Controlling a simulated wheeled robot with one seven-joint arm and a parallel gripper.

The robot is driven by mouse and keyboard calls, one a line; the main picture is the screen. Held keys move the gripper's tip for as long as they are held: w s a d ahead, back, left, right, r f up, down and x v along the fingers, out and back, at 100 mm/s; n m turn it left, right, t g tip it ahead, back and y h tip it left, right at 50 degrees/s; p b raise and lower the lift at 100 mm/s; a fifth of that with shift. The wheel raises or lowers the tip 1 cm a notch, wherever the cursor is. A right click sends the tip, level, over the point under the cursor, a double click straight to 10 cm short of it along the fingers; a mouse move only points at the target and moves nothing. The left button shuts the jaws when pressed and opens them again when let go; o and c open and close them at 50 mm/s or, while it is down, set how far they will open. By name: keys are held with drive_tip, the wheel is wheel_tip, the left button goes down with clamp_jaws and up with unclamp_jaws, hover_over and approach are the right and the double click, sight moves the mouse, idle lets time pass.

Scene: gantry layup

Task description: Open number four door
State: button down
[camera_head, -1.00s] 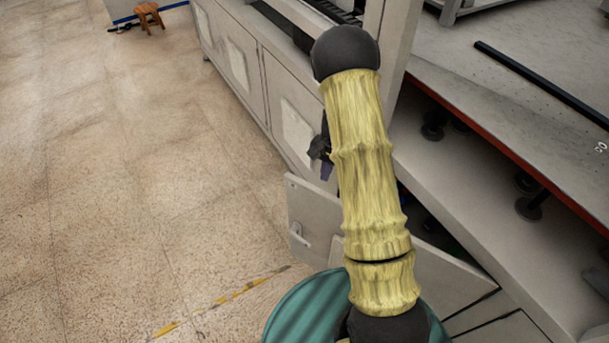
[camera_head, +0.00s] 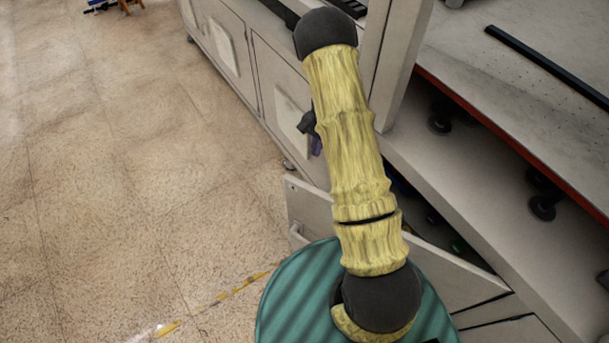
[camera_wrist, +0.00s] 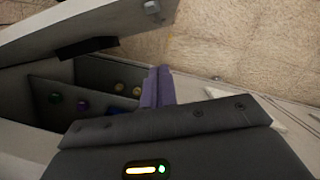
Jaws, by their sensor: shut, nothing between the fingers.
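A grey cabinet door (camera_head: 309,207) stands swung out from the low cabinet front in the head view, partly hidden behind my arm. A small handle shows on its outer face. No number can be read on it. In the wrist view the open door (camera_wrist: 85,28) spans the upper left, with a dark strip along its lower edge. Behind it, the cabinet interior (camera_wrist: 90,75) shows several small coloured round items. My gripper (camera_wrist: 157,88) has its purple fingers together and empty, beside the opening's right side. In the head view my gripper (camera_head: 316,145) is mostly hidden by my arm.
More closed cabinet doors (camera_head: 222,45) run away to the upper left. A workbench with a red edge and a black bar (camera_head: 550,68) stands at the right. The tiled floor (camera_head: 130,180) at the left is clear.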

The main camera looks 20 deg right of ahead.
drive_tip(key=shift+s+f, duration=0.1)
drive_tip(key=s+a+f+p, duration=0.4)
drive_tip(key=f+p, duration=0.1)
drive_tip(key=f, duration=0.4)
drive_tip(key=shift+s+a+f, duration=0.2)
drive_tip(key=shift+a+f, duration=0.05)
drive_tip(key=shift+a, duration=0.1)
idle(0.5)
